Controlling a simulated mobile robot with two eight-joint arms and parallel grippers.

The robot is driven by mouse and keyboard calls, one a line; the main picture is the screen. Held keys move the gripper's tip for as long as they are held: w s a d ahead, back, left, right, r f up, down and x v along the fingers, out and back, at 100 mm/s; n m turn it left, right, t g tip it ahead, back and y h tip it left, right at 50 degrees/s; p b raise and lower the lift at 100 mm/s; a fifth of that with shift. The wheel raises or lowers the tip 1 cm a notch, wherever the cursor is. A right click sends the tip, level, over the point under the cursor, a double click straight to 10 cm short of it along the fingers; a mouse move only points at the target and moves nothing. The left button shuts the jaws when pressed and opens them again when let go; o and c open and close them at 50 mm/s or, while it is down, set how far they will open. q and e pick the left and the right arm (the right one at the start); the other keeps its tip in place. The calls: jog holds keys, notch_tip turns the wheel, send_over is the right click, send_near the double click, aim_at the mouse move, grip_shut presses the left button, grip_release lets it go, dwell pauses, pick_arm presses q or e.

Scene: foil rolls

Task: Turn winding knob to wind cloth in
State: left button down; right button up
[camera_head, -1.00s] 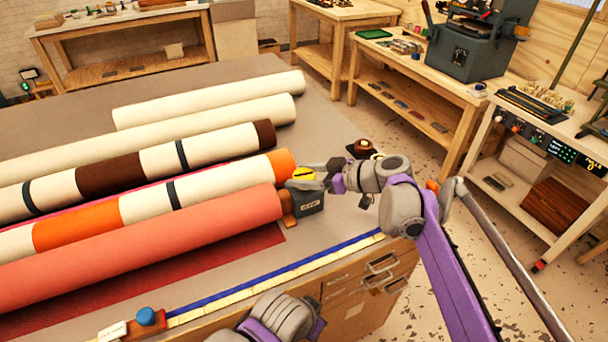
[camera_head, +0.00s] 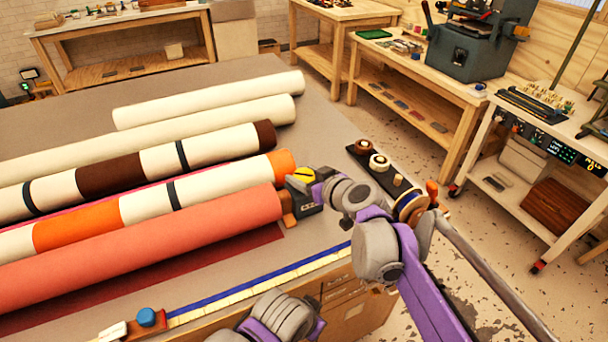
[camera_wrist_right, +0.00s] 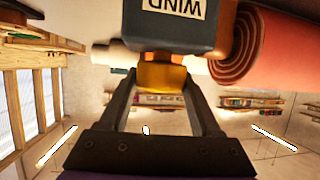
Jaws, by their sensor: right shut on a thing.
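The yellow winding knob (camera_head: 303,175) sits on top of a dark box (camera_head: 306,202) at the right end of the coral roll (camera_head: 150,236). In the right wrist view the knob (camera_wrist_right: 163,76) is between the fingertips of my right gripper (camera_wrist_right: 165,82), which is shut on it. The box (camera_wrist_right: 172,28) reads "WIND" upside down there. A flat strip of dark red cloth (camera_head: 245,246) shows on the table beside the coral roll. My left gripper is not in view.
Cream, brown-banded and orange-banded rolls (camera_head: 200,155) lie behind the coral one. A blue-topped knob (camera_head: 146,317) is at the front left edge, by a blue-marked strip (camera_head: 260,277). A dark tray with spools (camera_head: 368,160) lies to the right.

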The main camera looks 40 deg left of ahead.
jog(key=shift+m+t+h, duration=0.4)
jog(key=shift+m+t, duration=0.4)
jog(key=shift+t, duration=0.1)
jog(key=shift+m+t, duration=0.3)
jog(key=o, duration=1.4)
jog(key=shift+c, duration=0.2)
jog(key=v, duration=1.1)
jog(key=shift+w+r+h, duration=0.1)
jog(key=shift+h, duration=0.2)
